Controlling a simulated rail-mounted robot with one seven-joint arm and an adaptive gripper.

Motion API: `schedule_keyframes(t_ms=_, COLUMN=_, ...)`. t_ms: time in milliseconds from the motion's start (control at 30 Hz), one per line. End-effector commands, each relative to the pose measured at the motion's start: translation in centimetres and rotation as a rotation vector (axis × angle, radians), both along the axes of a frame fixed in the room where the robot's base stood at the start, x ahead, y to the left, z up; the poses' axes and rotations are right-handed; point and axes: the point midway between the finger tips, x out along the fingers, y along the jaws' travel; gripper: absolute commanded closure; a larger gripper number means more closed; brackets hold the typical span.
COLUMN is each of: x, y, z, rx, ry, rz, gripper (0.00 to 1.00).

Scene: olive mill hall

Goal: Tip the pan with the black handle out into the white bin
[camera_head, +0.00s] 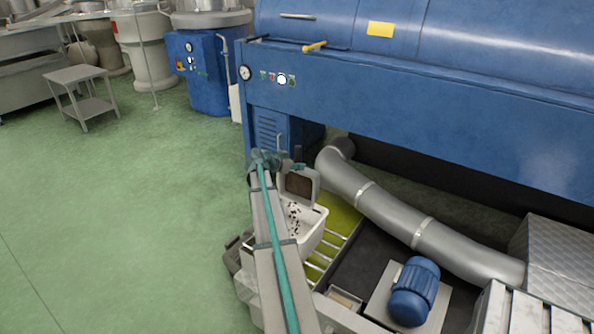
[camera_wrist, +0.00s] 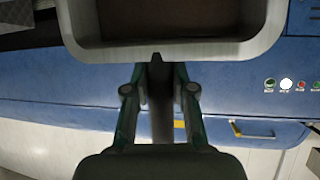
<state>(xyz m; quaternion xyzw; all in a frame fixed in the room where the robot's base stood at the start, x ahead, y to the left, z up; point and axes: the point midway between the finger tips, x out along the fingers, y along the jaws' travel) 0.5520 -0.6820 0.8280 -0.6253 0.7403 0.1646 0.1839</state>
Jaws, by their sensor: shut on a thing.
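The pan (camera_head: 313,192) is grey with a brown inside. It is tilted steeply above the far end of the white bin (camera_head: 312,238), its open side towards the head camera. Dark bits lie in the bin. My gripper (camera_head: 282,163) is at the pan's upper left, shut on the black handle. In the wrist view, the black handle (camera_wrist: 161,110) runs between the fingers of my gripper (camera_wrist: 160,85), and the pan's pale rim (camera_wrist: 170,52) is just beyond. I cannot tell whether anything still clings inside the pan. My arm hides the bin's left part.
A large blue machine (camera_head: 420,95) stands close behind the pan. A grey pipe (camera_head: 385,205) and a blue motor (camera_head: 414,292) lie to the right. A small grey table (camera_head: 76,75) stands far left. The green floor (camera_head: 130,200) at left is clear.

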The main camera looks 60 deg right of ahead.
Motion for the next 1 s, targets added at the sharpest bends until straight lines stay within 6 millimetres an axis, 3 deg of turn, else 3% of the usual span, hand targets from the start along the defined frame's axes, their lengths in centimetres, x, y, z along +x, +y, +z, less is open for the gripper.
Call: schedule_keyframes(t_ms=1000, x=-0.4, y=3.5, z=-1.2, rx=-0.228, ry=-0.006, rz=-0.002, gripper=1.00)
